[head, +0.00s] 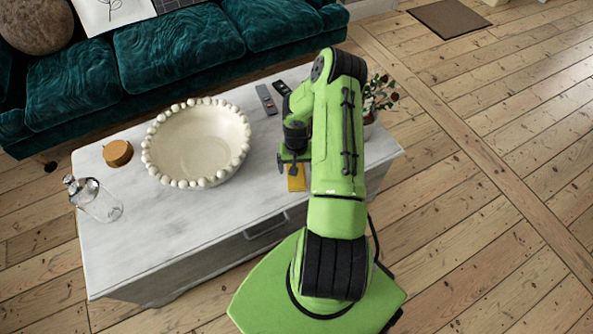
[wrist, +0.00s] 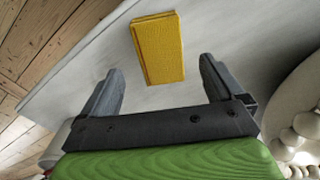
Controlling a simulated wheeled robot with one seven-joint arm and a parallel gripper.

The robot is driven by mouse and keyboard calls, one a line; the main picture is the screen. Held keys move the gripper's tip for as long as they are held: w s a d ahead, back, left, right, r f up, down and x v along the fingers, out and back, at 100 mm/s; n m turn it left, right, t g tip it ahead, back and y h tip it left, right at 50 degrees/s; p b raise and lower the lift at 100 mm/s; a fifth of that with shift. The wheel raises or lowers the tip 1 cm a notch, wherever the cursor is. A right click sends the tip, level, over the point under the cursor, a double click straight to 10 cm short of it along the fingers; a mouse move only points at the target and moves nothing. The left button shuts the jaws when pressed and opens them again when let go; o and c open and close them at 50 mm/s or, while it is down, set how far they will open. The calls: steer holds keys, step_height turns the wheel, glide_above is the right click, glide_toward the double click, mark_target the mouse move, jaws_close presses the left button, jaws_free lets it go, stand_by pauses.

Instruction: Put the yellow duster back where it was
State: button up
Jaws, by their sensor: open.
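The yellow duster (wrist: 159,50) is a small flat-sided yellow block lying on the white tabletop, seen in the wrist view just beyond my fingertips and between their lines. In the head view the duster (head: 297,178) shows near the table's front edge, partly hidden by my gripper and arm. My gripper (wrist: 161,85) is open and empty, its two dark fingers apart and pointing at the duster. In the head view my gripper (head: 293,165) hangs over the table beside the duster. I cannot tell the exact gap between them.
The white table (head: 150,235) also holds a beaded bowl (head: 200,145), a brown round box (head: 117,153), a glass bottle (head: 100,203), remotes (head: 266,99) and a plant (head: 377,95) by my arm. A teal sofa (head: 170,50) stands behind. Floor at right is clear.

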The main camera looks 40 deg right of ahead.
steer(key=a+r+n+t+h, duration=0.1)
steer(key=a+r, duration=0.3)
steer(key=r, duration=0.7)
steer(key=a+r+n+p, duration=0.1)
steer(key=a+r+n, duration=0.15)
steer(key=r, duration=0.85)
steer(key=a+r+n+t+h, duration=0.1)
steer(key=a+r, duration=0.4)
steer(key=r, duration=0.6)
steer(key=s+a+r+n+t+y, duration=0.1)
steer(key=s+a+r, duration=0.4)
steer(key=s, duration=0.2)
steer(key=s+a+r+n+t+y, duration=0.1)
steer(key=s+a+r+n+t, duration=0.1)
steer(key=s+a+r, duration=0.3)
steer(key=s+a, duration=0.1)
steer(key=s, duration=0.2)
steer(key=shift+s+a+r+t, duration=0.2)
steer(key=shift+s+r+t, duration=0.05)
steer(key=shift+t, duration=0.05)
